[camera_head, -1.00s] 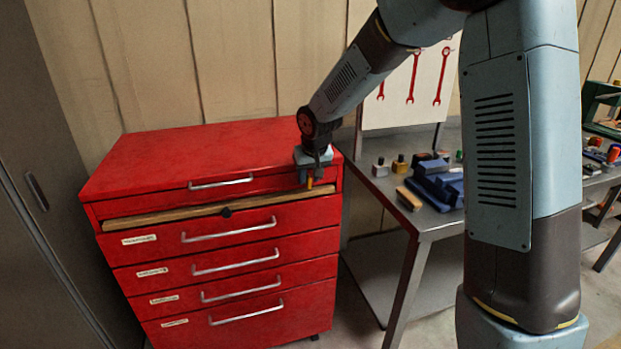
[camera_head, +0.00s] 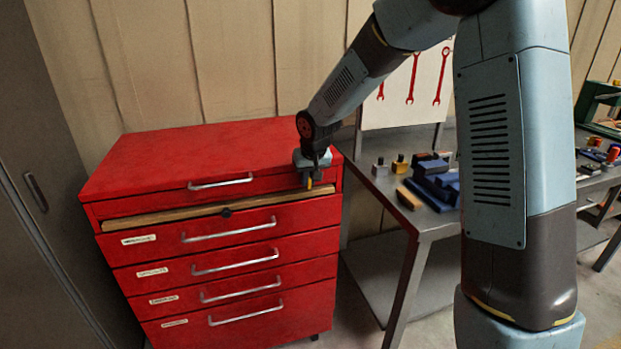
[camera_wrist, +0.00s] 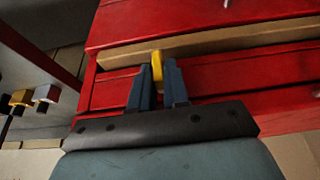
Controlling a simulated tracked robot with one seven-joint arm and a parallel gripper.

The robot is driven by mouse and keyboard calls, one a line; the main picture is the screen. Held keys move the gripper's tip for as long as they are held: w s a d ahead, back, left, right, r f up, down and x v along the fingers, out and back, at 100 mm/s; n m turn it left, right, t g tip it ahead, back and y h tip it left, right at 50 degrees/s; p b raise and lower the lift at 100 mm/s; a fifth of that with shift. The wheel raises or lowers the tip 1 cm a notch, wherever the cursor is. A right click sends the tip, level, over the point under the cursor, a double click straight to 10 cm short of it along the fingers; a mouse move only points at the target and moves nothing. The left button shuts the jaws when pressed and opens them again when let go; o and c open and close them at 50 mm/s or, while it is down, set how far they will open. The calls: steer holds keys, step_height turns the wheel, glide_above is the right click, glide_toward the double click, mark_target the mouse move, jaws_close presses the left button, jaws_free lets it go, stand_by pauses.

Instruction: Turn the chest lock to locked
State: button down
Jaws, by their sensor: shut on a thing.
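The red tool chest (camera_head: 210,150) stands at the left in the head view, and its red front fills much of the wrist view (camera_wrist: 225,75). My gripper (camera_head: 309,182) is at the upper right of the chest's front. In the wrist view its two dark blue fingers (camera_wrist: 160,75) are shut on a small yellow tab (camera_wrist: 157,62), which I take to be the lock's handle. The tab's tip also shows below the fingers in the head view (camera_head: 309,184). The lock body and its marks are hidden, so I cannot tell its setting.
Several drawers with metal handles (camera_head: 230,231) lie beneath. A metal bench (camera_head: 400,215) with blocks and a blue vise-like object (camera_head: 433,188) stands to the right.

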steer(key=shift+d, duration=0.1)
steer(key=shift+h, duration=0.4)
steer(key=shift+a+t, duration=0.2)
steer(key=shift+t, duration=0.1)
steer(key=shift+s+a+f+n+t+h, duration=0.1)
steer(key=shift+a+f+n+t+h, duration=0.2)
steer(key=shift+n+t+h, duration=1.35)
steer(key=shift+s+a+f+m+t+h, duration=0.15)
steer(key=shift+f+t+h, duration=0.25)
steer(key=shift+h, duration=2.7)
steer(key=shift+s+a+f+n+t+h, duration=0.1)
steer(key=shift+a+f+n+t+h, duration=0.15)
steer(key=shift+n+t+h, duration=1.45)
steer(key=shift+m+g+h, duration=0.45)
steer(key=shift+m+h, duration=0.4)
steer(key=shift+m, duration=0.05)
steer(key=c, duration=1.2)
jaws_free()
steer(key=shift+r, duration=0.1)
